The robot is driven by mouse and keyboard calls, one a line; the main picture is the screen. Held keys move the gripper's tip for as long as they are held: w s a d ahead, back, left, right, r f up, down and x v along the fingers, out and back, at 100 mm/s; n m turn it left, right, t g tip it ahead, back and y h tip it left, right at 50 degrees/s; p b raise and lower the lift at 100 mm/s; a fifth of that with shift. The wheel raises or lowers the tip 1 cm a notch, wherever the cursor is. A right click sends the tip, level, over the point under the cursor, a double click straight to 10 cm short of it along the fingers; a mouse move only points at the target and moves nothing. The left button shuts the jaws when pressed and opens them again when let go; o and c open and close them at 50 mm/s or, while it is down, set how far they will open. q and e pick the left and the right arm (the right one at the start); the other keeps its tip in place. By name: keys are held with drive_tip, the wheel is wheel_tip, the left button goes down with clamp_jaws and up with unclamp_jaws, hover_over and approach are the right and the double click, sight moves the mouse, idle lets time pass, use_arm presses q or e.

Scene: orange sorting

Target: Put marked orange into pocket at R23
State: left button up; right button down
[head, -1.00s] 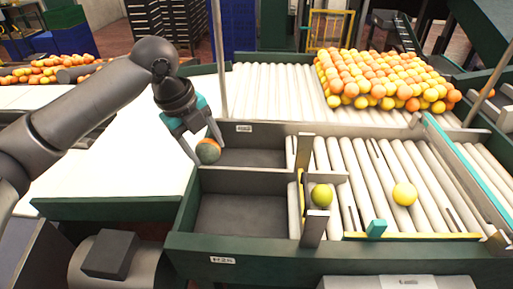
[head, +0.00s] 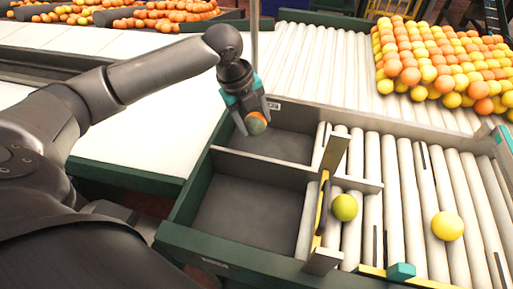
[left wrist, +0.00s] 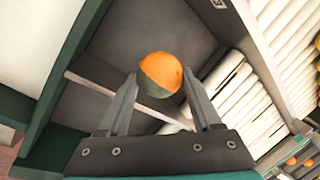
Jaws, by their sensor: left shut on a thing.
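The marked orange (head: 257,125), orange with a dark green patch, is held between the fingertips of my left gripper (head: 254,118). It hangs over the left back part of the far dark pocket (head: 285,148). In the left wrist view the orange (left wrist: 160,66) sits between the two finger ends, with the grey pocket floor below it. A small label (head: 273,105) is on the pocket's back wall, too small to read. My right gripper is not in view.
A yellow-green fruit (head: 345,207) and a yellow fruit (head: 447,226) lie on the rollers right of the pockets. An upright grey plate (head: 333,155) stands beside them. A fruit pile (head: 450,65) is at the back right. A thin pole (head: 255,35) rises behind the gripper.

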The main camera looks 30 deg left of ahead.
use_arm(q)
wheel_tip(320, 180, down, 11)
drive_tip(key=shift+w, duration=0.1)
idle(0.3)
drive_tip(key=shift+f, duration=0.1)
drive_tip(key=o, duration=1.4)
drive_tip(key=shift+f, duration=0.1)
drive_tip(key=v, duration=1.2)
drive_tip(key=shift+r, duration=0.25)
